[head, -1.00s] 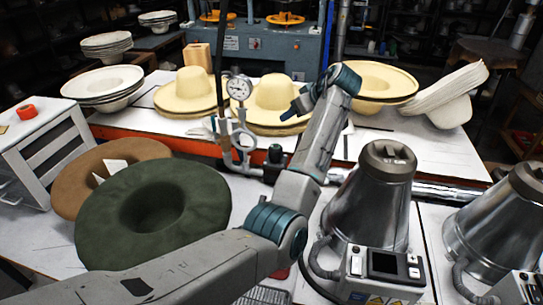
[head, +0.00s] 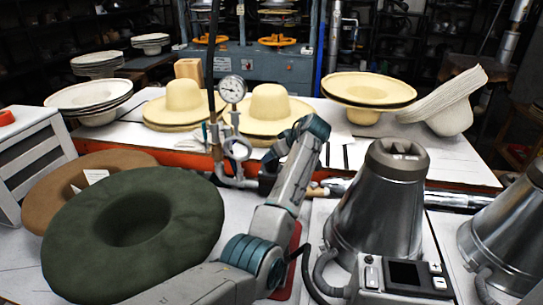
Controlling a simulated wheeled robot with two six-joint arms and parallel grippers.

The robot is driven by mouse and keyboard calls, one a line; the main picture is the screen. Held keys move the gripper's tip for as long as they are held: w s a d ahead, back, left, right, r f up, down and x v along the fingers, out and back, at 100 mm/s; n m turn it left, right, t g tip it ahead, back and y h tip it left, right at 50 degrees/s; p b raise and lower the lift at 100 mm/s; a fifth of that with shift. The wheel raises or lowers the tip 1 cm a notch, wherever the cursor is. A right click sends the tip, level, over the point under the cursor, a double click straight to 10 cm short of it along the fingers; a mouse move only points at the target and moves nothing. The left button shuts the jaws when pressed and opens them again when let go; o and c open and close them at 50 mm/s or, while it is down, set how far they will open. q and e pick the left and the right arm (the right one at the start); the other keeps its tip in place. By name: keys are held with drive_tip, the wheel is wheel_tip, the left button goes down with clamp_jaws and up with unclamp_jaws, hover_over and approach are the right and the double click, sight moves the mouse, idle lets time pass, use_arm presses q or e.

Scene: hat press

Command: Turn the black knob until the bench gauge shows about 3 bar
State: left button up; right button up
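The bench gauge (head: 232,89) is a small round white dial on the pipework behind the green hat; its needle is too small to read surely. A dark part (head: 268,172) at the pipe's right end is probably the black knob, partly covered by my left wrist. My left arm comes in from the lower left, rises at the elbow and bends at the wrist toward this dark part. The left gripper's fingers cannot be made out. My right gripper is not in view.
A large green felt hat (head: 132,245) and a brown one (head: 60,190) lie at left. Straw hats (head: 184,98) stand on the white table behind. A metal cone machine (head: 380,205) with a control box stands right of my arm. A black vertical hose (head: 210,60) passes beside the gauge.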

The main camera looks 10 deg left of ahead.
use_arm(q)
drive_tip(key=shift+x, duration=2.05)
drive_tip(key=c, duration=1)
drive_tip(key=shift+p, duration=0.35)
